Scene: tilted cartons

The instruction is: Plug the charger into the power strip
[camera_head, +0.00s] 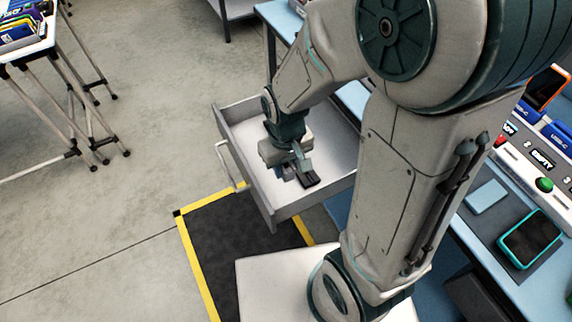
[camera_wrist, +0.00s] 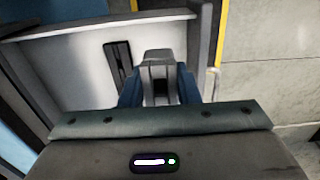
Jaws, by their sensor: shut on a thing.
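My gripper (camera_head: 284,172) reaches down into an open drawer (camera_head: 222,128) below the bench top. In the wrist view its blue fingers (camera_wrist: 159,92) are closed on a light grey block with a dark middle (camera_wrist: 157,57), which appears to be the charger. A long black piece (camera_wrist: 118,62) lies just left of the block in the wrist view, over the drawer's pale floor. A dark piece also shows beside the fingers in the head view (camera_head: 308,179). I cannot make out a power strip for certain.
The drawer's front with its handle (camera_head: 232,166) and its side walls stand close around my gripper. A bench panel (camera_head: 545,175) with labels, a green button and phones is at the right. A folding-leg table (camera_head: 35,45) stands at the upper left. The floor between is clear.

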